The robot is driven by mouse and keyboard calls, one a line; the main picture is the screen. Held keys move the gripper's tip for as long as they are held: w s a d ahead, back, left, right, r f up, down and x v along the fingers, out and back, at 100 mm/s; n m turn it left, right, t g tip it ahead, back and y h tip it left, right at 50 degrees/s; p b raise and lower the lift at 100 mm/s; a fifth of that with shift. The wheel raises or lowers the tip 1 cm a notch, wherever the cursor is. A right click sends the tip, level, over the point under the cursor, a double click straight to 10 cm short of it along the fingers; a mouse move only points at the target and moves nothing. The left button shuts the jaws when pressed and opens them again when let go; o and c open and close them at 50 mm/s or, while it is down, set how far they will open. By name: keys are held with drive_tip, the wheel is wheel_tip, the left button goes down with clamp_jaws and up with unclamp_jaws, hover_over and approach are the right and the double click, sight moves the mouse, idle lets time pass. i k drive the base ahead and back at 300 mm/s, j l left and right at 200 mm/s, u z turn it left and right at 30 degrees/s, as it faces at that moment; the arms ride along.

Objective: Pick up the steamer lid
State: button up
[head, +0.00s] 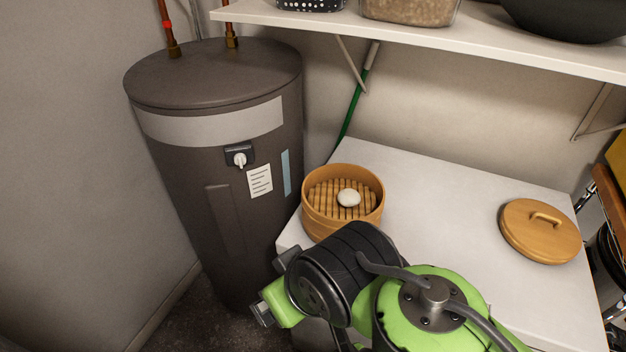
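The steamer lid (540,232) is a round, tan wooden disc with a small arched handle on top (547,218). It lies flat, handle up, on the right part of the white top. The steamer basket (316,222) stands open at the left end of the same top, with a slatted floor and a pale round item (348,198) inside. My green and black arm reaches in at the bottom middle, in front of the basket. The part near my gripper (262,312) shows at the lower left, off the top's front edge and far from the lid. Its fingers cannot be made out clearly.
A white shelf (480,38) with containers and a dark bowl hangs above the back. A dark water heater (215,150) stands at the left. The white top (440,215) is clear between basket and lid. A wooden-topped item stands beyond the right edge.

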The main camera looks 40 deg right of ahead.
sight(539, 231)
drive_tip(key=z, duration=3.05)
